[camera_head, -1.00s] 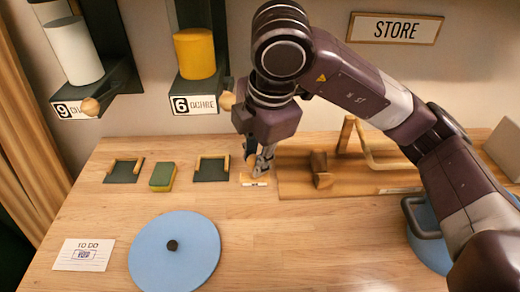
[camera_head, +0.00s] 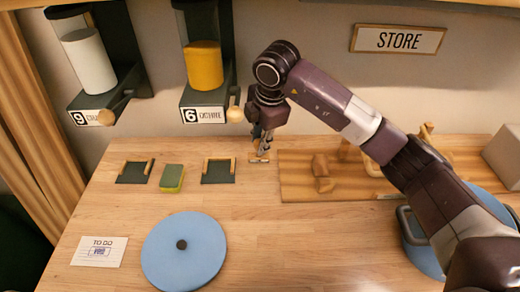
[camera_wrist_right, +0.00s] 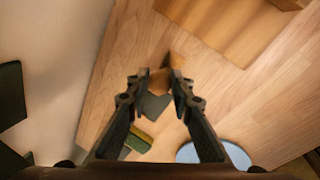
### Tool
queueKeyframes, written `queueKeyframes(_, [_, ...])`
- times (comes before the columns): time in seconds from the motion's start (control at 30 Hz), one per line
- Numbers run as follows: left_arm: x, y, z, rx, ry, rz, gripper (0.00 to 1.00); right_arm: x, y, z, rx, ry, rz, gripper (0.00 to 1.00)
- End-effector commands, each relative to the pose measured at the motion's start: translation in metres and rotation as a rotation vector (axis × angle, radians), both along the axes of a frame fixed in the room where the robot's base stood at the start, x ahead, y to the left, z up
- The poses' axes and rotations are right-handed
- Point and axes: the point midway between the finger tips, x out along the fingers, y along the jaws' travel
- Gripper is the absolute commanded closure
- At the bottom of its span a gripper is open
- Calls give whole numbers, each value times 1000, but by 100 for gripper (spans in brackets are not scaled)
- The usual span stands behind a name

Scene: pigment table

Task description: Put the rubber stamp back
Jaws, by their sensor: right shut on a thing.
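My right gripper (camera_head: 264,151) is low over the back of the table, beside the left end of the wooden board. In the right wrist view its two fingers (camera_wrist_right: 161,80) are closed on a small brown wooden thing (camera_wrist_right: 158,84), which I take to be the rubber stamp. The stamp is mostly hidden by the fingers in the head view. A small labelled place (camera_head: 259,159) lies right at the fingertips. I cannot tell whether the stamp touches it. My left gripper is not in view.
Left of the gripper are a dark holder (camera_head: 220,175), a green and yellow sponge (camera_head: 172,178) and another dark holder (camera_head: 134,175). A blue round lid (camera_head: 185,262) and a TO DO card (camera_head: 98,252) lie in front. The wooden board (camera_head: 300,191) is on the right. The table's front middle is clear.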

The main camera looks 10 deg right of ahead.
Motion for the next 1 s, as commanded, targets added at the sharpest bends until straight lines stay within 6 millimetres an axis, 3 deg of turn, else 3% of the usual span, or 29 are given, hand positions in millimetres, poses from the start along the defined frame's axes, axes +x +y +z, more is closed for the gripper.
queueKeyframes(0.3, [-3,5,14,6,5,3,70,-1,0,-44,-1,4,-1,95])
queueKeyframes(0.43, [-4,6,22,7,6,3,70,3,-1,-48,1,-1,-2,95])
queueKeyframes(0.83, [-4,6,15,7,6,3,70,4,0,-56,0,-1,0,95])
queueKeyframes(0.87, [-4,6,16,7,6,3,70,4,0,-54,0,-1,0,77])
queueKeyframes(1.0, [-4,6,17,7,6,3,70,4,0,-54,0,-1,0,62])
